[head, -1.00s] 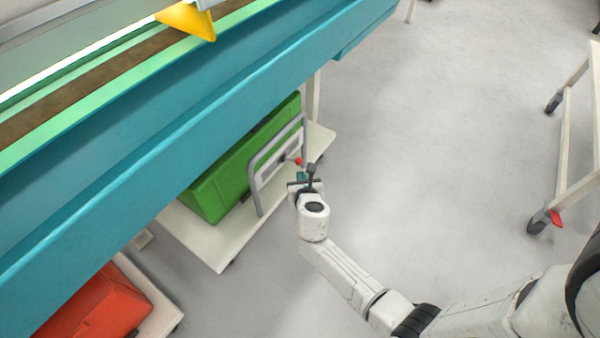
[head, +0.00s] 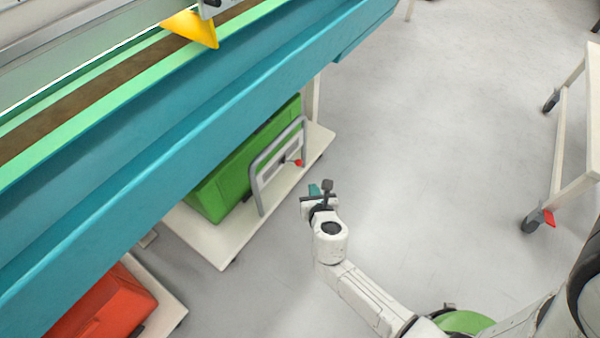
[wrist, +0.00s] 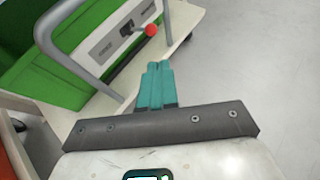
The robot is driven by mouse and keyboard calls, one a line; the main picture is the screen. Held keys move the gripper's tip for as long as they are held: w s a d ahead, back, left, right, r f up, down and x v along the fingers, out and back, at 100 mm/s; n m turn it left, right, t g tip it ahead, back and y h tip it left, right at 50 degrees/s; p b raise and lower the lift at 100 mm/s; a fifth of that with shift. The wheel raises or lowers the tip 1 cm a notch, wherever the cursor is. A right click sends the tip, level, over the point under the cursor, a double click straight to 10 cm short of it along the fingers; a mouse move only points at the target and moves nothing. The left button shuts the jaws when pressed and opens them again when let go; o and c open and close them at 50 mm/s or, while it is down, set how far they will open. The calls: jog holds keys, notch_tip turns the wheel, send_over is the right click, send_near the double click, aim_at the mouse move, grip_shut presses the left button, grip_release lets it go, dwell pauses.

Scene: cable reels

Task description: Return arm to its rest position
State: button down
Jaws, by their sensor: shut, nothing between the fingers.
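My gripper (head: 315,189) is at the end of my white arm, over the floor just right of the cart with the green box. In the wrist view its two teal fingers (wrist: 157,84) are together, with nothing between them. The green box (head: 216,190) sits on a low white cart (head: 222,246) with a grey bar handle (head: 258,178). A red knob (head: 299,163) on a pale panel shows by the handle. It also shows in the wrist view (wrist: 151,30). My gripper is apart from the handle and the knob.
A long teal bench (head: 190,130) with a yellow piece (head: 194,29) runs along the left. A red box (head: 105,305) sits on another low cart at lower left. A white wheeled frame (head: 560,140) stands at right. The floor between is clear.

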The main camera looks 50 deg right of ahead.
jog(key=s+r+m+g+y, duration=0.15)
jog(key=s+m, duration=0.25)
jog(key=m, duration=0.4)
jog(key=s+r+m+g, duration=0.3)
jog(key=s+m, duration=0.1)
jog(key=m, duration=0.5)
jog(key=s+a+r+m+g+y, duration=0.3)
jog(key=s+a+m+y, duration=0.45)
jog(key=a+m, duration=0.4)
notch_tip(320, 180, up, 23)
jog(key=s+a+n+p, duration=0.1)
jog(key=p, duration=2.2)
jog(key=shift+a+f, duration=0.15)
